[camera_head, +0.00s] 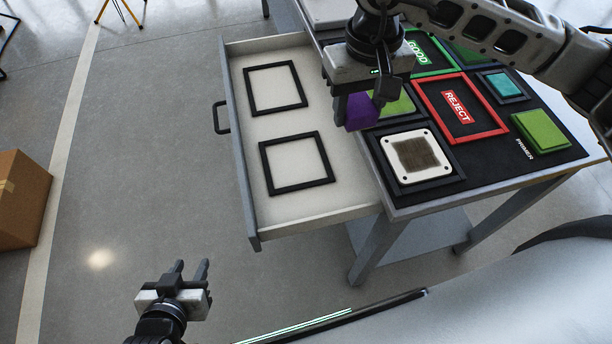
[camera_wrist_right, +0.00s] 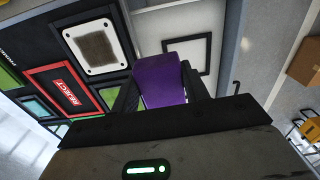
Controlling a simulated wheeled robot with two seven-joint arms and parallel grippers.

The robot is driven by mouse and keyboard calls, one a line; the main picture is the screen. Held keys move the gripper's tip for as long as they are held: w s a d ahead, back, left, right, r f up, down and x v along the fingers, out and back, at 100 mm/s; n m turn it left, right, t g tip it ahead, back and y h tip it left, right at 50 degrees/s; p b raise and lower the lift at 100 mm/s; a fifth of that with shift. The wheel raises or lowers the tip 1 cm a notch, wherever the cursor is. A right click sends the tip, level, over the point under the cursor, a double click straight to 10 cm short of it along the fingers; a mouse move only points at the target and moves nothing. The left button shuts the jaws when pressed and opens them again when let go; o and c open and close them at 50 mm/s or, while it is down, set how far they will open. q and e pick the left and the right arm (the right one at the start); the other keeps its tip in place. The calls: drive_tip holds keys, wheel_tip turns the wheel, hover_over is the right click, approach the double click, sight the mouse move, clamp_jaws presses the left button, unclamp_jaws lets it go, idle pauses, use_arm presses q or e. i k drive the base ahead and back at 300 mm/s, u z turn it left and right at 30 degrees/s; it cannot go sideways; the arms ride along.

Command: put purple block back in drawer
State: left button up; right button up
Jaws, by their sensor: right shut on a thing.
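The purple block (camera_head: 361,112) is held between the fingers of my right gripper (camera_head: 354,108), above the table's left edge beside the drawer. In the right wrist view the purple block (camera_wrist_right: 162,82) sits between both fingers. The drawer (camera_head: 292,198) is pulled out to the left of the table, with its handle (camera_head: 220,117) on its left side. Two empty black square frames lie in it, a far one (camera_head: 303,87) and a near one (camera_head: 331,163). My left gripper (camera_head: 189,268) is open and empty over the floor at the lower left.
The table top carries a red REJECT frame (camera_head: 417,97), a green GOOD frame (camera_head: 457,62), a white plate with a brown square (camera_head: 429,143), and green blocks (camera_head: 541,130). A cardboard box (camera_head: 22,199) stands on the floor at the left.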

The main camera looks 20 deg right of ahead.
sight(296, 162)
drive_tip(key=u, duration=1.9)
drive_tip(key=k, duration=0.65)
drive_tip(key=z, duration=1.05)
drive_tip(key=i, duration=0.5)
drive_tip(key=z, duration=0.05)
